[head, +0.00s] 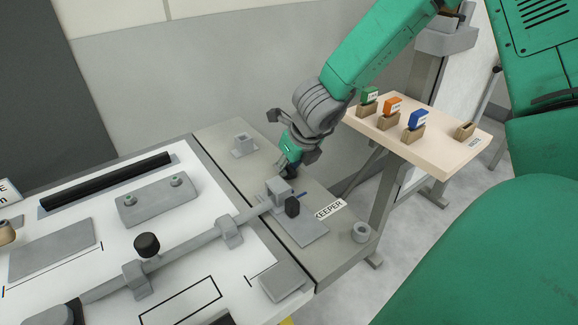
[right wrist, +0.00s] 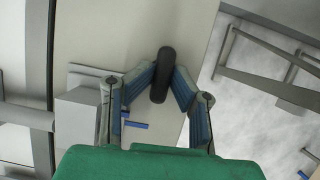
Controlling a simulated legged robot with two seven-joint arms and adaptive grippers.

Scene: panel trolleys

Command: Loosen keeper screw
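The keeper (head: 279,189) is a grey block on a small plate at the end of a bar, near a KEEPER label. In the right wrist view the block (right wrist: 80,123) is left of my fingers. My right gripper (head: 289,166) reaches down at the block's far side. In the right wrist view its blue-padded fingers close on both sides of a black elongated knob (right wrist: 162,75). I cannot tell which knob is the keeper screw's. My left gripper is not in view.
A side table (head: 440,150) holds green, orange and blue tags in stands. Floor shows between trolley and table.

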